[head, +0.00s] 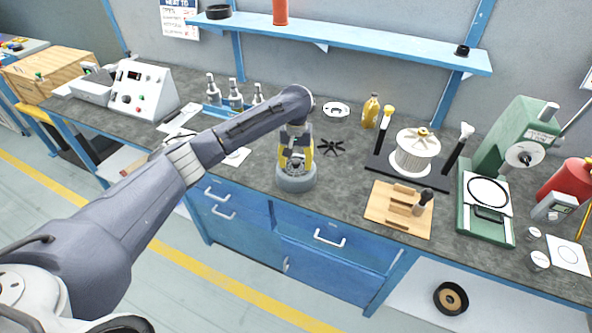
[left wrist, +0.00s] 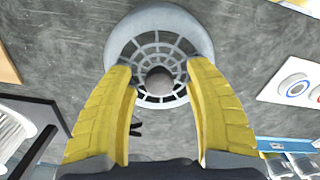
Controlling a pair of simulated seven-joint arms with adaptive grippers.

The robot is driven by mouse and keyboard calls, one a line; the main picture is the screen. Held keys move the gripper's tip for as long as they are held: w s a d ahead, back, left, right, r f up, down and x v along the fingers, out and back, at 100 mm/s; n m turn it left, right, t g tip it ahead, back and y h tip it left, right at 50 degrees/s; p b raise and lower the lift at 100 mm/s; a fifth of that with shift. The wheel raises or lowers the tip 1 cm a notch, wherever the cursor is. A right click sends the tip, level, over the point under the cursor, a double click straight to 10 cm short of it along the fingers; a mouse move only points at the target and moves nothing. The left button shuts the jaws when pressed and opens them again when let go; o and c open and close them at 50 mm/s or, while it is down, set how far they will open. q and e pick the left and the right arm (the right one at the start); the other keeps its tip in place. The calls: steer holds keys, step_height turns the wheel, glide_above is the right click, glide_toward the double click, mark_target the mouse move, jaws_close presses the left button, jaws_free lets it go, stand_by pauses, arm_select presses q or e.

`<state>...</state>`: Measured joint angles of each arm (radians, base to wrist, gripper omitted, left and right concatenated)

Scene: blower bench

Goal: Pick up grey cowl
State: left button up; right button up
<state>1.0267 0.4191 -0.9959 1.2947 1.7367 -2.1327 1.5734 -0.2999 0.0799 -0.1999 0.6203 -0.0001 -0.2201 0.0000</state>
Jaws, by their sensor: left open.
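The grey cowl (head: 296,182) is a round, light grey piece with a dark grille, near the front edge of the bench. It also shows in the left wrist view (left wrist: 126,40), with a ring-and-spoke grille and a round hub. My left gripper (head: 296,160) is open right above the cowl and points down. In the left wrist view its yellow fingers (left wrist: 160,75) lie on either side of the grille, overlapping the cowl's rim. Whether they touch it I cannot tell. Nothing is held between them. My right gripper is not in view.
A black impeller (head: 331,147) lies just right of the cowl. A wooden tool block (head: 378,207) and a white spool (head: 413,155) on a dark base stand further right. A green press (head: 515,140) is at the far right. A shelf (head: 350,38) runs above.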

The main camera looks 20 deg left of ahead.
arm_select(q)
jaws_close()
stand_by(0.3)
steer(key=shift+r, duration=0.15)
